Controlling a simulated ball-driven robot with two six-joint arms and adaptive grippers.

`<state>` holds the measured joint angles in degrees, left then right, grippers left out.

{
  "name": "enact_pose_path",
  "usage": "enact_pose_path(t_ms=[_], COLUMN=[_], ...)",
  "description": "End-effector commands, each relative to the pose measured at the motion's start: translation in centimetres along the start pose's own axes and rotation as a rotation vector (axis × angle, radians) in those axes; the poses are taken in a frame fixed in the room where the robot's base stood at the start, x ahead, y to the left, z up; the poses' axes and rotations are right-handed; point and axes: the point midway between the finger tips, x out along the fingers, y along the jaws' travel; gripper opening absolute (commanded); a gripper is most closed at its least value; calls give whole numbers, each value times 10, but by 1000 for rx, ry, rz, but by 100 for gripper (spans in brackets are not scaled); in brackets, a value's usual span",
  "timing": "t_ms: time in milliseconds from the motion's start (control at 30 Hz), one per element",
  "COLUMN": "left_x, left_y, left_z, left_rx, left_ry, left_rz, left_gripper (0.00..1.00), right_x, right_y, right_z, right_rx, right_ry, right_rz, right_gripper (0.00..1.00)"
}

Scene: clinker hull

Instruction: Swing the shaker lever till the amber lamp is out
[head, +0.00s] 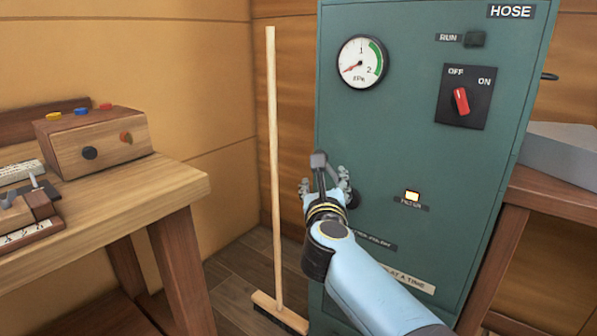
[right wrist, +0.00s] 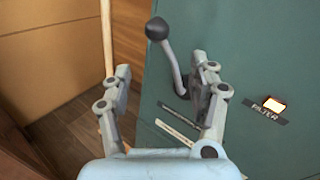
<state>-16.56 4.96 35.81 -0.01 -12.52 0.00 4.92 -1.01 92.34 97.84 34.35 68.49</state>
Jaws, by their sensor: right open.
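The shaker lever (right wrist: 168,52) is a grey metal arm with a dark ball knob, mounted on the front of the green cabinet (head: 420,150). In the head view its knob (head: 319,159) shows just above my right gripper (head: 326,182). In the right wrist view my right gripper (right wrist: 163,85) is open, and the lever stands between and beyond its fingers, nearer the right finger. I cannot tell whether they touch. The amber lamp (head: 412,196) is lit above the FILTER label; it also glows in the right wrist view (right wrist: 274,105). My left gripper is not in view.
A gauge (head: 361,62) reads low, and a red switch (head: 461,101) sits between OFF and ON marks. A broom (head: 273,150) leans left of the cabinet. A wooden bench (head: 120,190) stands at the left, another (head: 560,200) at the right.

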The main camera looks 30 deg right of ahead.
Motion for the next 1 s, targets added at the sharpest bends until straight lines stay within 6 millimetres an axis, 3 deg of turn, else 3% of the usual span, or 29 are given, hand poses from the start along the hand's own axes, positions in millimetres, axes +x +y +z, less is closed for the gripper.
enact_pose_path(t_ms=[100,333,700,1000], left_x=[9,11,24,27], left_y=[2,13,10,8], left_z=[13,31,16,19], left_rx=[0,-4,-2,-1], left_ry=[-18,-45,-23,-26], left_rz=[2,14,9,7], left_gripper=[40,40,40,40], right_x=[7,31,101,118], right_y=[6,7,7,7], right_z=[6,13,13,14], right_rx=[16,17,15,16], right_ry=[-21,-34,-31,-30], right_rz=[-3,-4,-4,-2], right_gripper=[60,60,60,60])
